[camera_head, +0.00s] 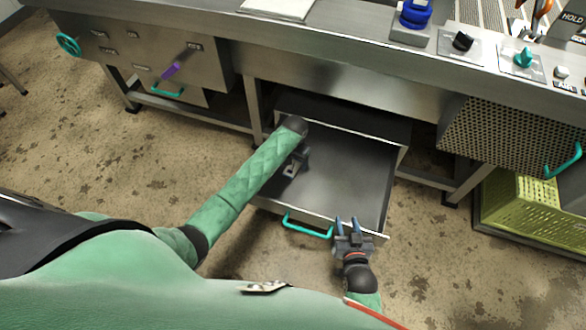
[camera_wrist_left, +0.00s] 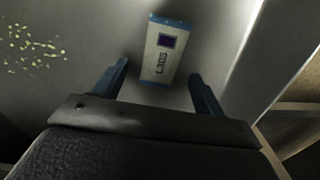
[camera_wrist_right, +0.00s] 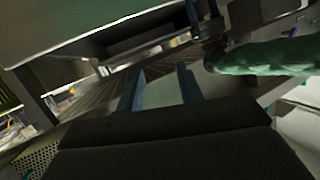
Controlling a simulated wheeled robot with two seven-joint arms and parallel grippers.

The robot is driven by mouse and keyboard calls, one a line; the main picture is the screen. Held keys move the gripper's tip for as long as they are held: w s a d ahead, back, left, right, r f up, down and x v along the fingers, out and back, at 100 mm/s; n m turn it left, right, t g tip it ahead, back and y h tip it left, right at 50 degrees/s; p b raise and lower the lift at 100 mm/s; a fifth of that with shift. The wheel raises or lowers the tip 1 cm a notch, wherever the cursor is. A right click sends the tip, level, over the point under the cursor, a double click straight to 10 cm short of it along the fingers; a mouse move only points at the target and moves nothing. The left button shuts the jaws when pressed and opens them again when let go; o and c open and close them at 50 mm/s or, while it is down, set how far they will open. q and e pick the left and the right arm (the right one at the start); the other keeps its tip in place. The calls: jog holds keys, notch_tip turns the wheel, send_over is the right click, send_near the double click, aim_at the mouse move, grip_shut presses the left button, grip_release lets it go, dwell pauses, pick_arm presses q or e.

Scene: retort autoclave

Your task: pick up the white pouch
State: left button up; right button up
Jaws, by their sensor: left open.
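A pale box-shaped item (camera_wrist_left: 164,52) with blue ends, a dark purple window and dark lettering lies on the grey metal drawer floor in the left wrist view. My left gripper (camera_wrist_left: 155,82) is open, with the item between and beyond its fingertips, not gripped. In the head view my left gripper (camera_head: 293,168) reaches down into the open drawer (camera_head: 345,185), and the item is hidden there. My right gripper (camera_head: 347,224) is open and empty by the drawer's front right edge; its spread fingers show in the right wrist view (camera_wrist_right: 160,78).
The drawer has a teal handle (camera_head: 307,226) at its front. The steel bench (camera_head: 330,62) runs above it, with a white flat sheet (camera_head: 282,8) on top. A yellow-green crate (camera_head: 535,210) stands at the right. The drawer's right half is bare.

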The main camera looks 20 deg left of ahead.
pick_arm(q)
notch_tip(320, 180, down, 2)
jog(key=shift+f, duration=0.2)
pick_arm(e)
notch_tip(320, 180, up, 6)
jog(key=w+t, duration=0.2)
jog(key=shift+w+r, duration=0.2)
pick_arm(q)
jog(key=shift+c, duration=0.2)
jog(key=c, duration=1)
pick_arm(e)
jog(key=shift+a, duration=0.1)
